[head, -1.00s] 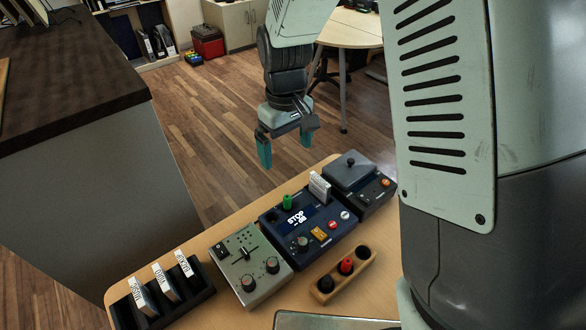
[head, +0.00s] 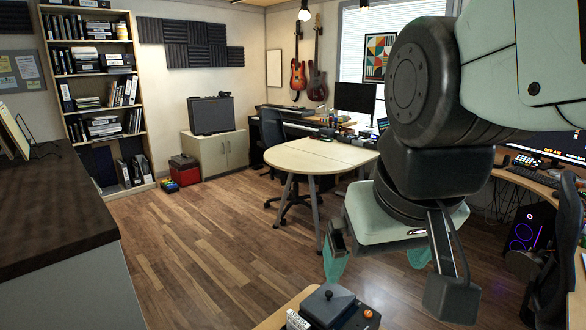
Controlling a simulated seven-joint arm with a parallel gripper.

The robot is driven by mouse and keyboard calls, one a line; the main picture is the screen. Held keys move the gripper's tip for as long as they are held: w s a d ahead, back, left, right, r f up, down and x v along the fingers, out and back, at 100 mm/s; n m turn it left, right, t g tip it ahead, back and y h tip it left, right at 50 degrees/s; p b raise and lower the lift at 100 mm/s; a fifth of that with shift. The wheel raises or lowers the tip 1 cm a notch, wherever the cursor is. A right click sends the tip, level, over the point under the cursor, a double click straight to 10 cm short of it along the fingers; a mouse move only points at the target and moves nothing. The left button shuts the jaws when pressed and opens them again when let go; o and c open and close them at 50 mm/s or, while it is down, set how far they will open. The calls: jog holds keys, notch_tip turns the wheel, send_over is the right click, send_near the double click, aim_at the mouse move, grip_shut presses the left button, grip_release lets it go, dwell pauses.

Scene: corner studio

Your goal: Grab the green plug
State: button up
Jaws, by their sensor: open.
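The green plug is out of view in the head view now. Only the far corner of the small wooden table (head: 288,304) shows at the bottom edge.
A dark-topped counter (head: 62,212) stands at the left. A pale round-ended table (head: 322,157) with an office chair (head: 277,140) is behind my gripper. A desk with a computer (head: 515,178) is at the right. The wooden floor (head: 205,235) between is clear.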

jog(key=shift+m+t, duration=0.4)
jog(key=shift+m, duration=0.3)
jog(key=s, duration=0.1)
jog(key=s+d, duration=0.1)
jog(key=s, duration=0.2)
jog(key=shift+d+r, duration=0.2)
jog(key=shift+d, duration=0.1)
jog(key=c, duration=0.9)
